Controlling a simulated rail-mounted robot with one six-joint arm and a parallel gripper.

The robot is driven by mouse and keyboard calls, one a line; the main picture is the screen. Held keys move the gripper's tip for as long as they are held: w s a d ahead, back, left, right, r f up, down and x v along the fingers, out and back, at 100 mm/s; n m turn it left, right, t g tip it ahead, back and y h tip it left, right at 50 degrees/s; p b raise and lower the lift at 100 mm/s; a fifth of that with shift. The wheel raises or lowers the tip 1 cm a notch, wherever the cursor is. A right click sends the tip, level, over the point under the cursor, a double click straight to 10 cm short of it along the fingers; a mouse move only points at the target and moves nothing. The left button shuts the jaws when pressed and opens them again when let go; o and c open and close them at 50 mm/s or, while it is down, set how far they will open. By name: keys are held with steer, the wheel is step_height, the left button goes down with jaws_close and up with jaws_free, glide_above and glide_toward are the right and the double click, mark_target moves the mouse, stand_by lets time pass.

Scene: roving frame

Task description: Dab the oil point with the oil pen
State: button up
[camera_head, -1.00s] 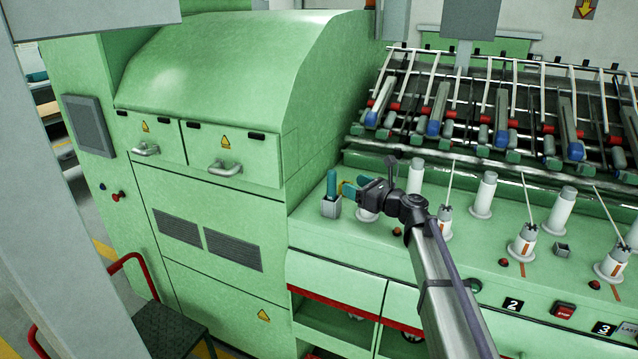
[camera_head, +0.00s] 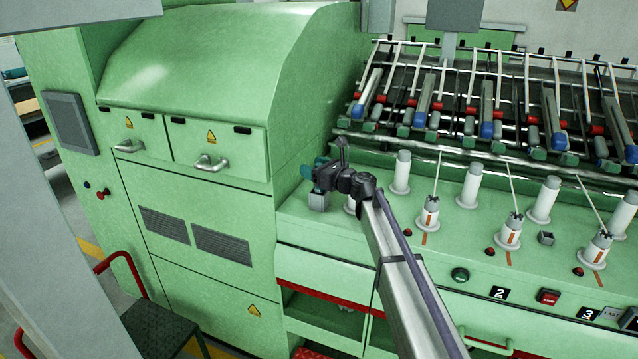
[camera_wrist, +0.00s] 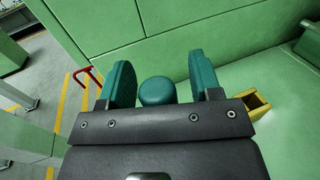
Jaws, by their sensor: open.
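In the head view the pen is largely hidden by the gripper. I cannot make out which spot is the oil point.
White bobbins on spindles (camera_head: 428,214) stand along the ledge to the right. A small dark square box (camera_head: 546,238) sits among them. The tall green cabinet (camera_head: 200,180) rises close on the left. A small yellow square-edged part (camera_wrist: 257,104) shows right of the fingers.

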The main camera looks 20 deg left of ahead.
steer(key=shift+d, duration=0.1)
steer(key=c, duration=1)
